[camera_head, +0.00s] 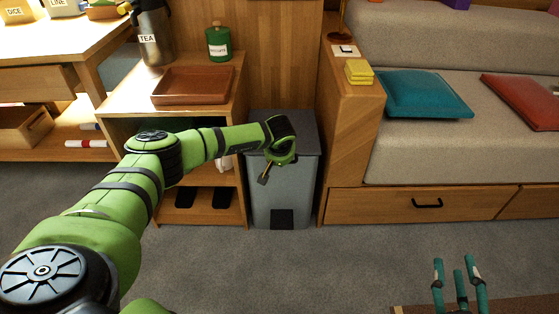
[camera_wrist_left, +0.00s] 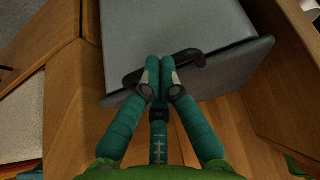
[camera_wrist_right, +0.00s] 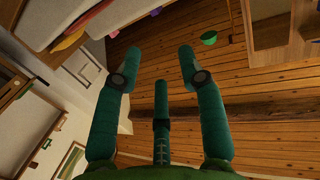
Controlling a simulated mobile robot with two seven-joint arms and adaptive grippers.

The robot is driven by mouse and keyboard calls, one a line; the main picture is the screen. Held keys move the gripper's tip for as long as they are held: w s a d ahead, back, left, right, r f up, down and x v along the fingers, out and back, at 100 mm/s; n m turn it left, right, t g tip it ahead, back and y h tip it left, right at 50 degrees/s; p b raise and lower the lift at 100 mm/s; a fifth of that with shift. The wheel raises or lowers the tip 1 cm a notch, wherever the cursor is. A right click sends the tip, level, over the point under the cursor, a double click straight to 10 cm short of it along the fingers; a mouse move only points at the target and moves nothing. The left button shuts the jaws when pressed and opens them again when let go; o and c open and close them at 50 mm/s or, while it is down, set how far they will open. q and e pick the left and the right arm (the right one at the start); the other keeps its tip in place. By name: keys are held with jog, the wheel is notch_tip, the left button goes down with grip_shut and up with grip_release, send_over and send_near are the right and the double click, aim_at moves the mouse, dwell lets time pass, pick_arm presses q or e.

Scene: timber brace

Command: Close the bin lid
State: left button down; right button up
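The grey bin (camera_head: 285,195) stands on the floor between the wooden shelf unit and the bench, with a black pedal at its front foot. Its dark grey lid (camera_head: 302,130) is over the top. I cannot tell whether it lies fully flat. My left arm reaches across the shelf to the bin, and its hand hides part of the lid. In the left wrist view my left gripper (camera_wrist_left: 161,78) has its fingers together on a dark bar handle (camera_wrist_left: 194,56) by the lid's edge. My right gripper (camera_head: 455,277) is open and empty, away at lower right; its spread fingers show in the right wrist view (camera_wrist_right: 160,72).
The shelf unit left of the bin holds a brown tray (camera_head: 193,86), a TEA flask (camera_head: 153,40) and a green jar (camera_head: 218,43). Yellow blocks (camera_head: 359,72) lie on the bench's wooden arm to the right. Grey carpet (camera_head: 330,260) in front is clear.

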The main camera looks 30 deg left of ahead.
pick_arm(q)
jog(key=shift+s+d+f, duration=0.15)
jog(key=shift+s+f, duration=0.1)
jog(key=shift+f, duration=0.2)
notch_tip(320, 180, up, 5)
jog(key=w+p, duration=0.1)
jog(key=p, duration=0.3)
jog(key=s+d+f+p, duration=0.1)
jog(key=s+d, duration=0.3)
jog(key=s, duration=0.4)
jog(key=shift+s+d+f, duration=0.15)
jog(key=shift+d+f, duration=0.1)
pick_arm(e)
jog(key=s+d+f+m+g+h, duration=0.1)
jog(key=s+d+f+g+h, duration=0.1)
jog(key=s+f+g, duration=0.4)
jog(key=s+d+f+g+h, duration=0.2)
jog(key=s+d+f+g, duration=0.3)
jog(key=f, duration=0.9)
jog(key=s+g, duration=0.2)
jog(key=shift+s+f+m+g, duration=0.15)
jog(key=shift+f+m+g, duration=0.15)
jog(key=shift+m, duration=0.1)
